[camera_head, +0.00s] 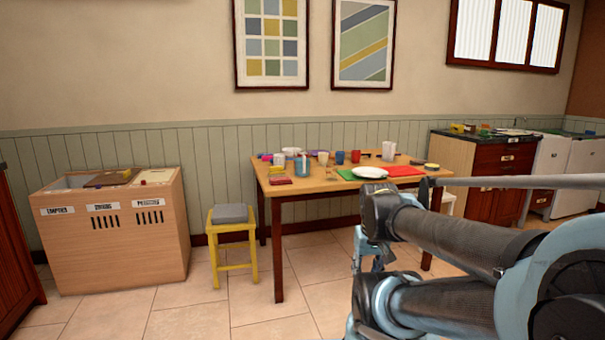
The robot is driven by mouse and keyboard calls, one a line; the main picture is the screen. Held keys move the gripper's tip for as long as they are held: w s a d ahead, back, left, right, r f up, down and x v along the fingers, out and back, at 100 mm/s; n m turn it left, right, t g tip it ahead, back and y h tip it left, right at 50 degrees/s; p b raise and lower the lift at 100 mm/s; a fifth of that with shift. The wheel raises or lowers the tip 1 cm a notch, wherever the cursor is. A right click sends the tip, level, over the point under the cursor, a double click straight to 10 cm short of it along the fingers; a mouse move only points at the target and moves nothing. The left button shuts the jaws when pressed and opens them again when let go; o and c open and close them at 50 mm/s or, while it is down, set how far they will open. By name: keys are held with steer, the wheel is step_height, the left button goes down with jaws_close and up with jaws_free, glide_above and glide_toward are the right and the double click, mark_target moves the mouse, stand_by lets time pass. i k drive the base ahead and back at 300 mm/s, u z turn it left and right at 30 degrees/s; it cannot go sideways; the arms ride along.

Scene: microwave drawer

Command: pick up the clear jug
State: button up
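A pale, whitish jug-like vessel (389,150) stands upright at the back right of the wooden table (328,186). A light blue, see-through-looking vessel (302,167) stands nearer the front left of the same table. Both are small in the picture, and I cannot tell for sure which is the clear jug. My arm crosses the right foreground, in front of the table's right end. My gripper's fingers cannot be made out in this view.
A yellow stool (232,238) and a wooden bin cabinet (118,240) stand left. Counters (480,165) stand right. Floor before the table's left is clear.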

mark_target(301, 157)
steer(key=u, duration=0.4)
steer(key=k, duration=0.1)
steer(key=z, duration=1.1)
steer(key=i, duration=2.45)
steer(key=u, duration=0.75)
